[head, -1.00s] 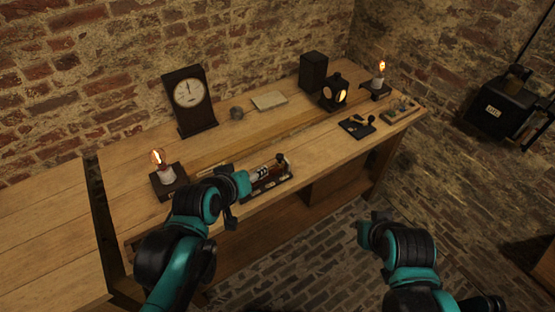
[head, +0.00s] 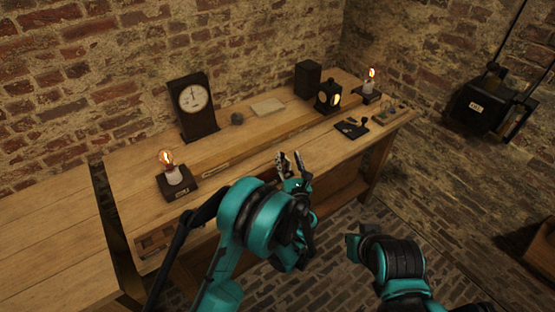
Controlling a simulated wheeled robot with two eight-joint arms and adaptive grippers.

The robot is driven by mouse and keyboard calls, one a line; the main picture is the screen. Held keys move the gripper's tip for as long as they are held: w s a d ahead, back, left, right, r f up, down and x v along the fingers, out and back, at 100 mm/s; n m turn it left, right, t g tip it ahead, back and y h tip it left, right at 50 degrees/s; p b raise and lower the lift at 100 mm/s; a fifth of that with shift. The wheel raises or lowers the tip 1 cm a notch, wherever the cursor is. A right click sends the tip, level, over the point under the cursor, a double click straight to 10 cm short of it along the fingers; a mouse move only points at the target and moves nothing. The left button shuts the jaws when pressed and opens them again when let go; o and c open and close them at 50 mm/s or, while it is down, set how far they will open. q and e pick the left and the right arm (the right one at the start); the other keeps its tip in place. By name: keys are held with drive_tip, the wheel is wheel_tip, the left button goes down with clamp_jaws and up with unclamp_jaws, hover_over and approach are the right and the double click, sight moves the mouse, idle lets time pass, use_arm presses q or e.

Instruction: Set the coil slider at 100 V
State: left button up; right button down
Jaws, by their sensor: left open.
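The coil with its slider, seen earlier near the bench's front edge, is now hidden behind my left arm and gripper, so I cannot read the slider's place.
The wooden bench (head: 237,150) carries a dial in a dark case (head: 193,105), a lit bulb on a block (head: 174,176), another lit bulb (head: 371,80), a lantern (head: 328,97), a dark box (head: 307,79) and a black switch (head: 352,127). A black wall box (head: 482,103) hangs right.

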use_arm(q)
drive_tip(key=w+f, duration=0.1)
drive_tip(key=w, duration=0.1)
drive_tip(key=w+a+f+n+b, duration=0.1)
drive_tip(key=w, duration=0.1)
drive_tip(key=w+a+f+n+g+y, duration=0.1)
drive_tip(key=w+f, duration=0.1)
drive_tip(key=shift+w+a+b, duration=0.15)
drive_tip(key=shift+a+b, duration=0.1)
drive_tip(key=shift+b, duration=0.05)
clamp_jaws()
